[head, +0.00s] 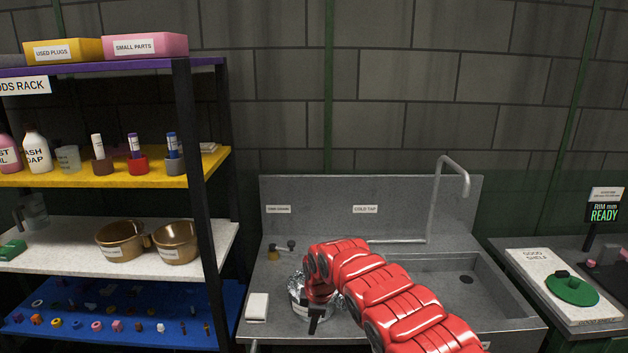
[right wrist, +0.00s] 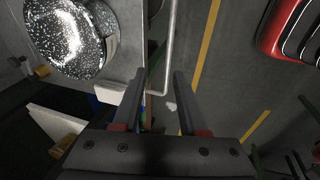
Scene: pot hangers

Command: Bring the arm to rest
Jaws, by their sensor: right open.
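My right arm reaches in from the bottom right of the head view over the sink unit. My right gripper (head: 316,316) hangs low by the front of the drainboard, largely hidden by the arm. In the right wrist view my right gripper (right wrist: 157,88) is open, with nothing between its two fingers. A shiny speckled pot (right wrist: 62,38) stands to the left of the fingers, apart from them. It shows in the head view (head: 297,289) partly behind my arm. My left gripper is not in view.
The metal sink (head: 464,282) with a tall tap (head: 437,205) is behind my arm. A white block (head: 257,306) lies on the drainboard. A shelf rack (head: 196,180) with brown pots (head: 122,241) stands left. A white board (head: 535,266) with a green disc (head: 571,290) is right.

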